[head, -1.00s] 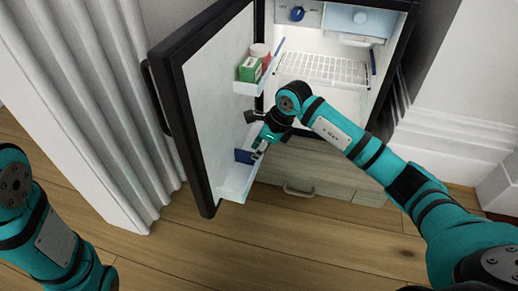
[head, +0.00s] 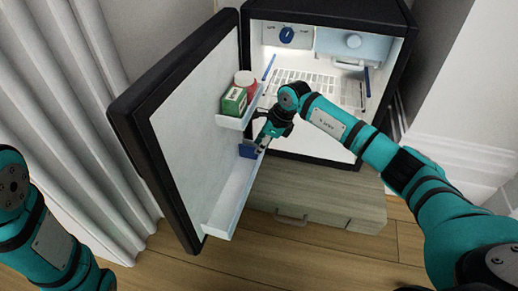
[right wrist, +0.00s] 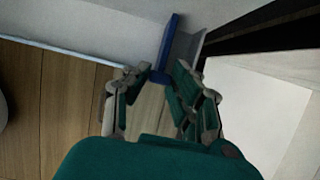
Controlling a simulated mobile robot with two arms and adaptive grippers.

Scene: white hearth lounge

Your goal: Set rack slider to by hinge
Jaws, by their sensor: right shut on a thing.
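The blue rack slider (head: 247,151) sits on the lower door rack (head: 232,197), a pale tray on the inside of the open fridge door (head: 190,125). It is at the rack's hinge-side end. My right gripper (head: 264,145) reaches into the door opening and is shut on the slider. In the right wrist view the slider (right wrist: 167,45) shows as a blue strip at the fingertips of my right gripper (right wrist: 157,76). The fingers hide part of it. Only a left arm link shows at the left edge; my left gripper is out of view.
The upper door rack (head: 238,122) holds a green box (head: 234,101) and a container with a pale lid (head: 244,79). A wooden drawer unit (head: 325,202) stands below. A white curtain (head: 70,100) hangs left.

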